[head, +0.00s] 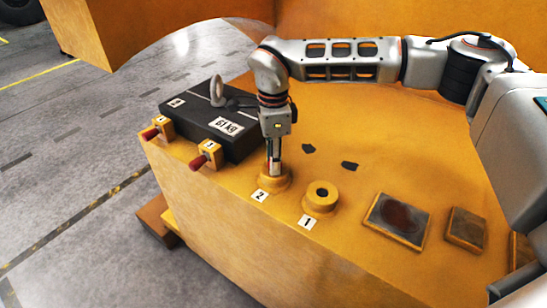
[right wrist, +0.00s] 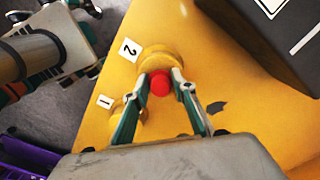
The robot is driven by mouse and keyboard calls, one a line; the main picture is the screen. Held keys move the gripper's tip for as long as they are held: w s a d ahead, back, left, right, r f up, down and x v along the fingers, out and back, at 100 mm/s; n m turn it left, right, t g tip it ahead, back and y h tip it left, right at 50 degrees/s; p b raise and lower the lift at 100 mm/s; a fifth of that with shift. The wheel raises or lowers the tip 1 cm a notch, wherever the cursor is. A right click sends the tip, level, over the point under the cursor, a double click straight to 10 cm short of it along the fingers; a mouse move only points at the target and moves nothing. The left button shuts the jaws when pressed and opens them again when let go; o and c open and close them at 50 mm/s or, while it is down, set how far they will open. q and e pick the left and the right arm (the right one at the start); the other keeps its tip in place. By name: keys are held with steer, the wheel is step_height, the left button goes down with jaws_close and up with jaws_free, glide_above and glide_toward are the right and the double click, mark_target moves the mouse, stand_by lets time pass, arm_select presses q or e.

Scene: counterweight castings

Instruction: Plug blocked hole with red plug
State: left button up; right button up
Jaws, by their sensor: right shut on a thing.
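My right gripper (head: 274,167) points down at the yellow round boss labelled 2 (head: 274,183). It is shut on the red plug (right wrist: 159,83), which shows between its fingertips in the right wrist view, right over boss 2 (right wrist: 155,57). The fingers hide the plug in the head view. I cannot tell how deep the plug sits in the hole. Boss 1 (head: 321,198) stands to the right with a dark open hole on top; it also shows in the wrist view (right wrist: 121,108). My left gripper is not in view.
A black block marked 61 KG (head: 222,125) with a grey ring (head: 217,91) stands close behind and left of the gripper. Two red-handled pins in yellow brackets (head: 207,157) line its front. Dark framed plates (head: 398,221) lie to the right on the yellow casting.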

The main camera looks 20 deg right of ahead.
steer(key=shift+f, duration=0.15)
steer(key=o, duration=1)
step_height(320, 180, up, 12)
